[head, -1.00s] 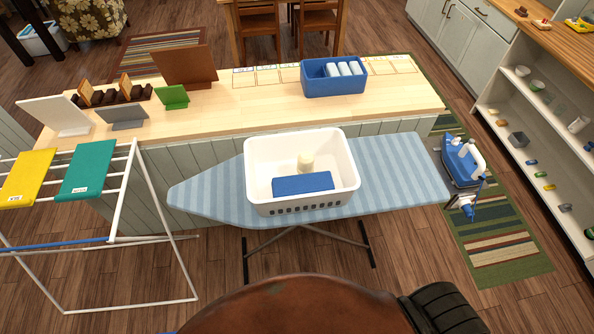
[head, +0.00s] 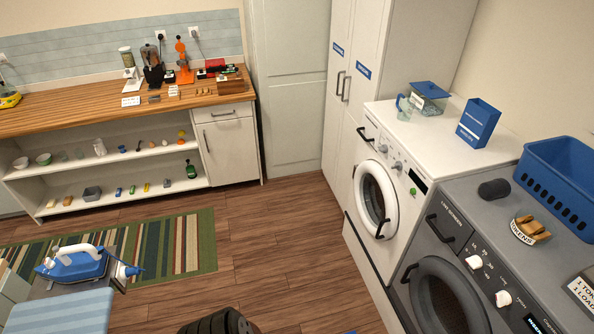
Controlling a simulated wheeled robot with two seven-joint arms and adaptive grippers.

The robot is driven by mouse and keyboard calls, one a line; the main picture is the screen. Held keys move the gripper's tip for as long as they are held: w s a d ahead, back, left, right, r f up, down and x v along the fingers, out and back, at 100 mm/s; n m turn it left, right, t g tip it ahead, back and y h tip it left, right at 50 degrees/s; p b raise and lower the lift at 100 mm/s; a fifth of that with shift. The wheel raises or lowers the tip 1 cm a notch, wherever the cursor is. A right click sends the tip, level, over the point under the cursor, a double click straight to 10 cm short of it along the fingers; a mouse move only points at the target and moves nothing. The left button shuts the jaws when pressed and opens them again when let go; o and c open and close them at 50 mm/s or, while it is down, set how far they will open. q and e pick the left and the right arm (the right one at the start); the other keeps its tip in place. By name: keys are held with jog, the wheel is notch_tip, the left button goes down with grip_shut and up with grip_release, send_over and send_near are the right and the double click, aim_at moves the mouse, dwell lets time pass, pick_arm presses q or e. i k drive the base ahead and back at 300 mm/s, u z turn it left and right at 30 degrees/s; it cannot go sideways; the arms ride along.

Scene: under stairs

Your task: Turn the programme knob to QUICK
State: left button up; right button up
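A white front-loading machine (head: 402,200) stands at the right with a round door (head: 374,200). Its top front panel has two grey knobs, an upper one (head: 383,148) and a lower one (head: 397,165), beside a small dark display and a green spot. A dark grey machine (head: 455,222) stands nearer, with two white knobs, one (head: 474,262) farther and one (head: 503,298) closer, with small markings around them. No QUICK label is readable, and I cannot tell which knob is the programme knob. Neither gripper is in view.
A blue basket (head: 560,185), a tokens dish (head: 530,231) and a dark cylinder (head: 494,189) stand on the grey machine. A blue box (head: 478,122) and a glass jug (head: 405,108) stand on the white one. An ironing board (head: 60,312) is lower left.

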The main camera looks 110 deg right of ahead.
aim_at(384, 148)
jog(key=z, duration=4.8)
